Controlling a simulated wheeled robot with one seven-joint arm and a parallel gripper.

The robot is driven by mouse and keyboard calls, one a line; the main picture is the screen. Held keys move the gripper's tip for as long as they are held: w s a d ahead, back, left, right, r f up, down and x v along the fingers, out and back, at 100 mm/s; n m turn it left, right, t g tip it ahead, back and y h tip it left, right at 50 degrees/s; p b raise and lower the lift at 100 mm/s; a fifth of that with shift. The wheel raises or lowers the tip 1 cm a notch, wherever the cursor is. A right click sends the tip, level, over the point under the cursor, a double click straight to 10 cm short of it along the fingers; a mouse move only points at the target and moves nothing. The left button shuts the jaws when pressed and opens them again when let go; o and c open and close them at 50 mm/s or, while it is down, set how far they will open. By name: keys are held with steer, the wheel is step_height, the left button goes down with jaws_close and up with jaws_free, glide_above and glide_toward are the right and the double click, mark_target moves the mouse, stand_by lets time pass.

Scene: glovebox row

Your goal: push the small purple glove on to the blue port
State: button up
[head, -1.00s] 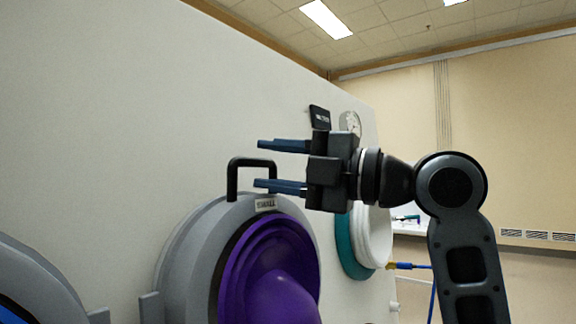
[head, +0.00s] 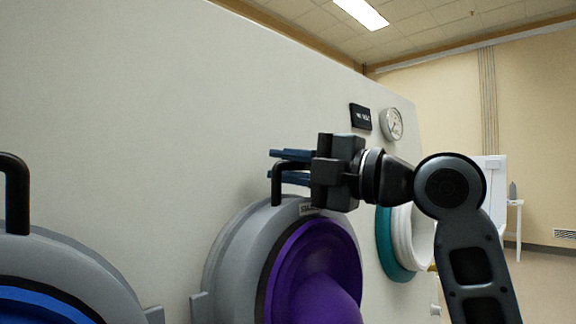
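The purple glove (head: 318,268) sits in a large grey ring (head: 232,262) at lower centre, by the white wall; whether the ring touches the wall is hidden. A partly hidden label is on the ring's top, beside a black handle (head: 277,187). My gripper (head: 289,167) is at this handle, its two blue fingers above and below the top bar with little gap left. It looks shut on the handle. The blue port (head: 50,301) is at the lower left, cut off by the picture edge, with a grey surround and its own black handle (head: 16,195).
A teal and white port (head: 390,245) is on the wall to the right, behind my arm. A round gauge (head: 391,124) and a black sign (head: 360,116) are above it. Grey brackets (head: 199,306) stand between the blue port and the purple glove's ring. The wall above is bare.

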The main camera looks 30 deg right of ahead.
jaws_close()
stand_by(0.5)
stand_by(0.5)
